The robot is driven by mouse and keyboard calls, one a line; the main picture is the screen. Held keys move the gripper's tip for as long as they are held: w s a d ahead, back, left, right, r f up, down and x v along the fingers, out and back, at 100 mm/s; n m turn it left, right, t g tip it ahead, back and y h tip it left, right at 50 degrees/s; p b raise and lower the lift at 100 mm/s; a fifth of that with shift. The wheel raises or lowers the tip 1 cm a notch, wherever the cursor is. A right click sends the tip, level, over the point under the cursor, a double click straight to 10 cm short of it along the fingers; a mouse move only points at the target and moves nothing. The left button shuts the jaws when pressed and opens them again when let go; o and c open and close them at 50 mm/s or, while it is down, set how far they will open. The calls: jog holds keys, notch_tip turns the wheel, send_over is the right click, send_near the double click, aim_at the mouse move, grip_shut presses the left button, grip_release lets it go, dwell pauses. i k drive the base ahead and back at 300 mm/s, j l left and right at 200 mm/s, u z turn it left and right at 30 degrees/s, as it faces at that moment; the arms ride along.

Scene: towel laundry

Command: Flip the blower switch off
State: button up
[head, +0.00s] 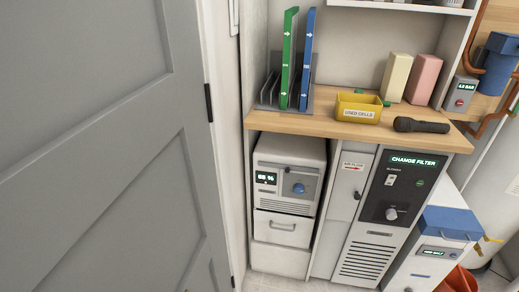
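The blower unit shows at the lower right of the head view as a light cabinet with a dark control panel (399,187). A green-lit display (413,161) on the panel reads "CHANGE FILTER". Below it is a small white switch (390,180) under a small label that seems to read "BLOWER". I cannot tell the switch's position at this size. A round knob (391,213) sits lower on the panel, and a small green mark is to the right of the switch. My gripper is not in view.
A grey door (95,150) fills the left side. A wooden counter (345,125) above the panel holds a yellow "USED CELLS" bin (359,107) and a black flashlight (421,125). A white machine (290,178) stands left; a blue-lidded box (450,223) stands right.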

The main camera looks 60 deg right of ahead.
aim_at(390, 179)
jog(key=z, duration=1.85)
